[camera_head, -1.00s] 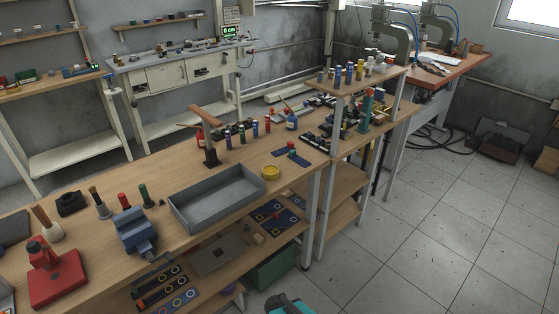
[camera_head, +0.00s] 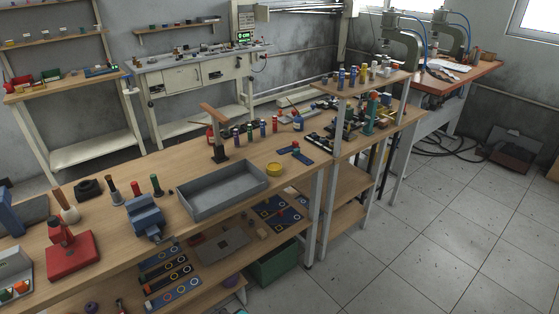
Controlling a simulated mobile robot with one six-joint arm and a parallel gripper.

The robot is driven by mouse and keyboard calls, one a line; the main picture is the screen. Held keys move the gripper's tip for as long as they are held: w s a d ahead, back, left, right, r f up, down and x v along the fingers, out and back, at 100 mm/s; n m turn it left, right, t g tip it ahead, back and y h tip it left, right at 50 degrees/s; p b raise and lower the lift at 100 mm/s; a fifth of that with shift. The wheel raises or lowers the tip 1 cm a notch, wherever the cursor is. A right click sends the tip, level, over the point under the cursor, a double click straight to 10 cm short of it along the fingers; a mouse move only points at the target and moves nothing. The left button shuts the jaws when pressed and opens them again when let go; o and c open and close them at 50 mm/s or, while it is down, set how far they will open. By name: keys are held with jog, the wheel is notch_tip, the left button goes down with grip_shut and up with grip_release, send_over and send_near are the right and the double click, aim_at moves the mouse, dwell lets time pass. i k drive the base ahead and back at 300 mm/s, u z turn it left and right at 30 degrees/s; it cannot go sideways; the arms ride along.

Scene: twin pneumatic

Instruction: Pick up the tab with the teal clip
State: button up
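I cannot make out a tab with a teal clip for certain. Several dark and blue flat tabs with coloured rings (camera_head: 172,292) lie on the lower shelf under the front bench. More blue flat pieces (camera_head: 277,213) lie on that shelf further right. An upright teal device (camera_head: 371,112) stands on the bench further back. My gripper is not in view.
A grey open tray (camera_head: 222,187), a yellow round dish (camera_head: 275,169), a blue vise (camera_head: 147,220) and a red press (camera_head: 70,252) stand on the wooden bench (camera_head: 115,257). A green bin (camera_head: 275,264) is below. The tiled floor (camera_head: 430,230) at right is clear.

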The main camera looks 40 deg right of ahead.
aim_at(297, 155)
jog(key=u, duration=0.4)
jog(key=k, duration=0.25)
jog(key=u, duration=2.5)
jog(key=k, duration=1.7)
jog(key=z, duration=0.05)
